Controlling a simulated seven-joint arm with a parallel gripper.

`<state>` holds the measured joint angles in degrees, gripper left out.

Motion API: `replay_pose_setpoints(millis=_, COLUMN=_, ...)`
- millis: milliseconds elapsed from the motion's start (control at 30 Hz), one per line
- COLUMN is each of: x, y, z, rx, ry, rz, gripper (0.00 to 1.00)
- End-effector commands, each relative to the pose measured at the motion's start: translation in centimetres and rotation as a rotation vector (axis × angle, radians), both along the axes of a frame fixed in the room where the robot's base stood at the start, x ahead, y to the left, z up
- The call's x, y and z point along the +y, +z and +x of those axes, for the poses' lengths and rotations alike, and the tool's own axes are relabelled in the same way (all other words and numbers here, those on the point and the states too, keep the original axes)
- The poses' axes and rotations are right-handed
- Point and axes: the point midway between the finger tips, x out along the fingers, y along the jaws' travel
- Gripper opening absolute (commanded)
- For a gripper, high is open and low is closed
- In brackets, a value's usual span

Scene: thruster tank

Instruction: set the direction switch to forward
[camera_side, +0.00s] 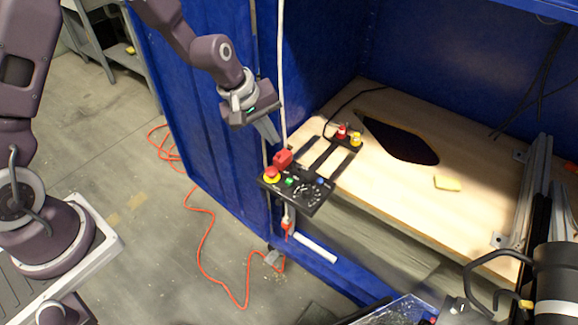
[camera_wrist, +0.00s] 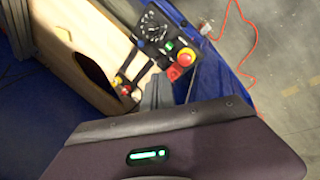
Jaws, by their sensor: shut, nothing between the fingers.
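The black control panel (camera_side: 294,205) juts out from the front edge of the wooden bench. In the wrist view the dial (camera_wrist: 152,24), green button (camera_wrist: 169,45) and stop button (camera_wrist: 187,56) also show. I cannot tell which control is the direction switch or how it is set. My gripper (camera_side: 272,137) is shut and empty, above and behind the panel, apart from it. Its fingers (camera_wrist: 157,88) point towards the panel.
A red block (camera_side: 283,158) stands at the panel's back left. Red and yellow connectors (camera_side: 348,134) sit behind it on the bench (camera_side: 400,190), near a dark opening (camera_side: 400,140). A blue wall (camera_side: 190,110) stands left of the panel. An orange cable (camera_side: 203,250) lies on the floor.

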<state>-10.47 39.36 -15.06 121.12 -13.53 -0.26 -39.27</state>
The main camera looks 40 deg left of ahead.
Motion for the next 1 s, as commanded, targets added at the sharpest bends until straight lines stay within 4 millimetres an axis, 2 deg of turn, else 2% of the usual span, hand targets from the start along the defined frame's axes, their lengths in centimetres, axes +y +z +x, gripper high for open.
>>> replay_pose_setpoints(millis=33, x=-0.1, y=-1.8, z=0.3, rx=0.017, ry=0.040, rz=-0.023, gripper=0.00)
replay_pose_setpoints(millis=133, x=-0.1, y=-3.8, z=0.8, rx=0.029, ry=0.099, rz=-0.049, gripper=0.00)
replay_pose_setpoints(millis=233, x=-0.1, y=-4.5, z=1.0, rx=0.032, ry=0.120, rz=-0.059, gripper=0.00)
replay_pose_setpoints(millis=567, x=-0.2, y=-4.9, z=1.1, rx=0.034, ry=0.119, rz=-0.058, gripper=0.00)
replay_pose_setpoints(millis=667, x=-0.5, y=-6.1, z=1.5, rx=0.037, ry=0.119, rz=-0.059, gripper=0.00)
replay_pose_setpoints(millis=1000, x=-1.6, y=-12.2, z=3.7, rx=0.035, ry=0.117, rz=-0.058, gripper=0.00)
